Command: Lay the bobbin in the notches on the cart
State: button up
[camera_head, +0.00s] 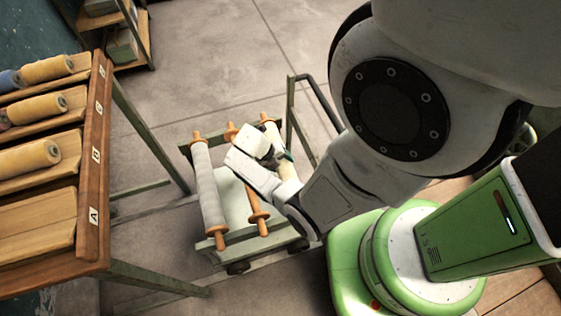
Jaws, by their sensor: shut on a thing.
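The cart (232,262) is a low pale green frame in the middle of the view. A grey-white bobbin (208,185) with orange ends lies along its left side. A cream bobbin (288,170) with an orange far end is at the cart's right side. My gripper (277,157) is over the cart, shut, apparently on the cream bobbin. My arm hides its near end and the notches there, so I cannot tell whether it rests in them.
A wooden rack (88,190) with lettered slots and several yellow rolls stands at the left, close to the cart. The cart's dark handle (318,100) rises at its right. A shelf (125,40) stands at the back left. The floor behind the cart is clear.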

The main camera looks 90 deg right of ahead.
jog(key=shift+f, duration=0.1)
jog(key=o, duration=1.5)
jog(key=p+v, duration=0.2)
jog(key=v, duration=0.8)
jog(key=shift+w+r+p, duration=0.2)
jog(key=shift+r+p, duration=0.15)
jog(key=shift+a, duration=0.1)
